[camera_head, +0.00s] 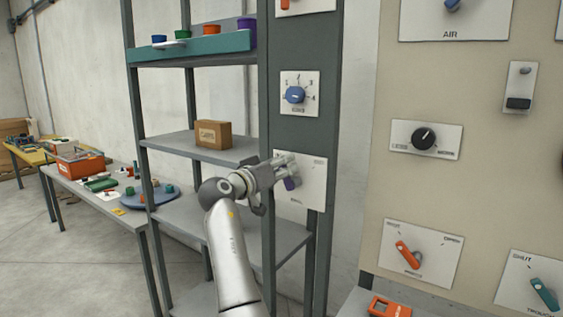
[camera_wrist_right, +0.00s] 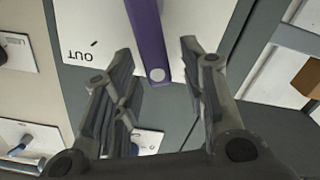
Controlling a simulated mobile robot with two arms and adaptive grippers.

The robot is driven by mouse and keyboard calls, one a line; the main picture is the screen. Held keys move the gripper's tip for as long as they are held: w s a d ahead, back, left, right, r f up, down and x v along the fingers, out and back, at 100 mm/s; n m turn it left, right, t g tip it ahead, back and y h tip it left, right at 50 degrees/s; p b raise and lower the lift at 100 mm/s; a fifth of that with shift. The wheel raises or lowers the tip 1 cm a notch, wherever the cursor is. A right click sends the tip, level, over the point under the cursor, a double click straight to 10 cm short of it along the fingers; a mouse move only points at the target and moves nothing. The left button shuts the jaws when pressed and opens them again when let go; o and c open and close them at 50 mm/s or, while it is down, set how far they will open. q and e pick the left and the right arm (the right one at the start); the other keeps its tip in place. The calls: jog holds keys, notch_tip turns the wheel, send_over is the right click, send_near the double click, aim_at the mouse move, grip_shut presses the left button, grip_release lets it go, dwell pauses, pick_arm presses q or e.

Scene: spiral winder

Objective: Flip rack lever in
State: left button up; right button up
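The purple lever (camera_head: 291,184) sits on a white plate (camera_head: 313,192) on the dark green rack post, partly hidden by my gripper in the head view. In the right wrist view the lever (camera_wrist_right: 148,38) is a long purple bar with a pale round spot at its near end. An "OUT" label shows upside down on the plate (camera_wrist_right: 88,22). My right gripper (camera_head: 284,168) is at the plate. In the wrist view its fingers (camera_wrist_right: 156,60) are spread, one on each side of the lever, with gaps; contact is not visible. My left gripper is not in view.
A blue knob (camera_head: 295,95) is on the post above. The rack shelf holds a cardboard box (camera_head: 213,134); a teal tray (camera_head: 195,47) with cups is higher. A beige panel (camera_head: 480,185) with switches and an orange lever (camera_head: 408,254) stands at right.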

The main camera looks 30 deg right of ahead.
jog(key=shift+w+d, duration=0.1)
jog(key=shift+d, duration=0.15)
grip_shut()
jog(key=shift+w+a+f+n+p, duration=0.15)
jog(key=shift+w+n, duration=0.1)
jog(key=shift+n, duration=0.35)
jog(key=shift+w+a+f+n+p, duration=0.1)
jog(key=shift+w+n+p, duration=0.1)
jog(key=shift+n, duration=0.4)
jog(key=shift+w+a+f+n, duration=0.1)
jog(key=shift+w+f+n, duration=0.1)
jog(key=shift+n, duration=0.35)
jog(key=shift+w+a+f+n, duration=0.1)
jog(key=shift+w+f+n, duration=0.05)
jog(key=shift+n, duration=0.4)
